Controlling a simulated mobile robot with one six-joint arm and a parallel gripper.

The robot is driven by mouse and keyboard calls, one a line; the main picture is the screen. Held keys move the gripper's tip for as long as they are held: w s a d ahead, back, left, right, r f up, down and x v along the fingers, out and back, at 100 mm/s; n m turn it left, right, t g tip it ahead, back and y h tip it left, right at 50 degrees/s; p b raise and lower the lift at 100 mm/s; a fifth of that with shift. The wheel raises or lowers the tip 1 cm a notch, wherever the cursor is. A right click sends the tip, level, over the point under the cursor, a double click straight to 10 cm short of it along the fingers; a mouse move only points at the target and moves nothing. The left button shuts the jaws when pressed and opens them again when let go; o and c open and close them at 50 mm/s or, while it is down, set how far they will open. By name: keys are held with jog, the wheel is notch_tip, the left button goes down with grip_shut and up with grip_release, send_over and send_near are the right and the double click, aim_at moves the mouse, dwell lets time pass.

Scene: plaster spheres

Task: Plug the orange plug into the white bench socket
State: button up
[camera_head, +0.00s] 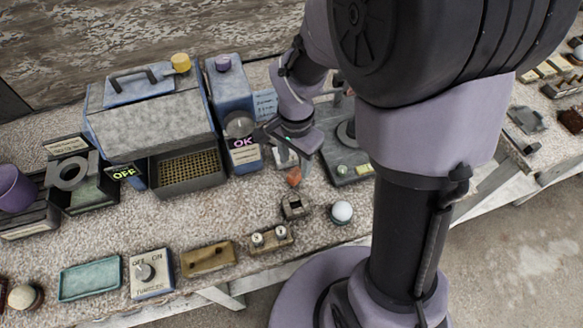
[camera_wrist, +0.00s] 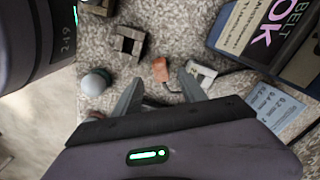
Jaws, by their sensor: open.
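The orange plug (camera_head: 294,177) lies on the speckled bench just beyond my gripper's fingertips. In the wrist view the orange plug (camera_wrist: 160,69) shows between the line of the two fingers, apart from them, with a thin cord behind it. My gripper (camera_wrist: 160,80) is open and empty. In the head view my gripper (camera_head: 288,146) hangs just above the plug. A whitish notched block (camera_wrist: 200,72) stands close to the right fingertip; I cannot tell for certain whether it is the bench socket. A grey-brown notched block (camera_wrist: 125,43) is left of the plug.
A white ball on a base (camera_head: 342,212) stands near the front edge. A small block with two pale round knobs (camera_head: 270,238) lies left of it. The blue OK box (camera_head: 238,130) stands behind, left of my gripper. Bare bench shows around the plug.

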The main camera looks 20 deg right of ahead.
aim_at(295, 172)
notch_tip(295, 172, down, 6)
jog(key=b, duration=0.3)
jog(key=shift+w+r, duration=0.1)
jog(key=shift+r, duration=0.2)
jog(key=shift+c, duration=0.7)
grip_shut()
